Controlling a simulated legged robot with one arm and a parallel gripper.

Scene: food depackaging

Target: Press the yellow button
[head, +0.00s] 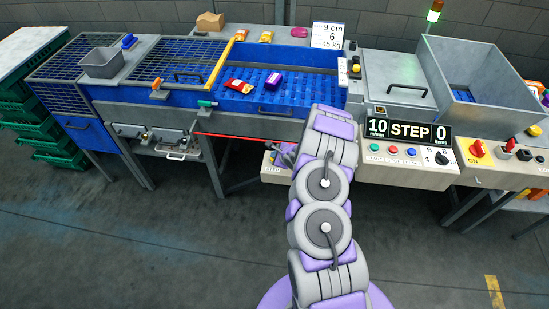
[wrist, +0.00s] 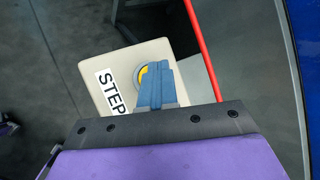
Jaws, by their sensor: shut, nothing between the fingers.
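In the wrist view, a yellow button (wrist: 143,74) in a grey ring sits on a cream box (wrist: 115,68) marked STEP. My gripper (wrist: 158,66) has its blue fingers shut together with nothing between them. The fingers overlap the button in the picture and hide most of it; I cannot tell whether they touch it. In the head view, the STEP box (head: 271,172) is low under the machine's front, left of my arm, which hides part of it. My gripper (head: 283,155) shows small and partly hidden there.
A red bar (wrist: 203,50) runs beside the box. The blue conveyor (head: 310,83) with food packs lies above. A control panel (head: 408,165) with coloured buttons stands to the right. Other yellow buttons (head: 535,130) show there. The floor in front is clear.

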